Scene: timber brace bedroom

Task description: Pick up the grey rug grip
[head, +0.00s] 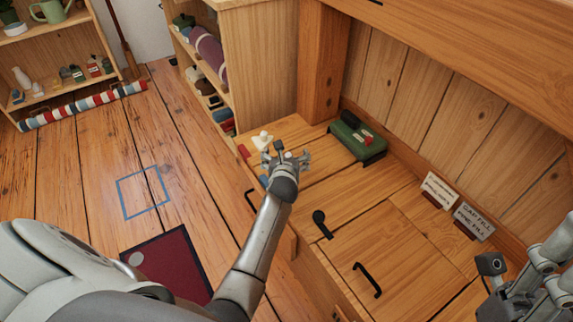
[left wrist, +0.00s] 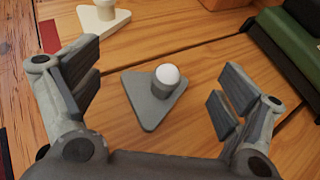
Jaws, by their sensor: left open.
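The grey rug grip (left wrist: 150,112) shows in the left wrist view as a grey triangular base with a short post and a white rounded top. It stands upright on the wooden surface. My left gripper (left wrist: 158,82) is open, with its fingers apart on either side of the rug grip in that view and not touching it. In the head view my left gripper (head: 287,158) is over the far left part of the wooden top and largely hides the rug grip. My right gripper (head: 497,275) is at the lower right edge, partly cut off; its jaw opening is unclear.
A cream triangular piece (head: 262,140) stands just beyond the grey one. A green box (head: 357,142) lies to the right. A black handle (head: 367,280) and two labels (head: 474,221) are farther right. The wooden top (head: 345,205) between is mostly clear.

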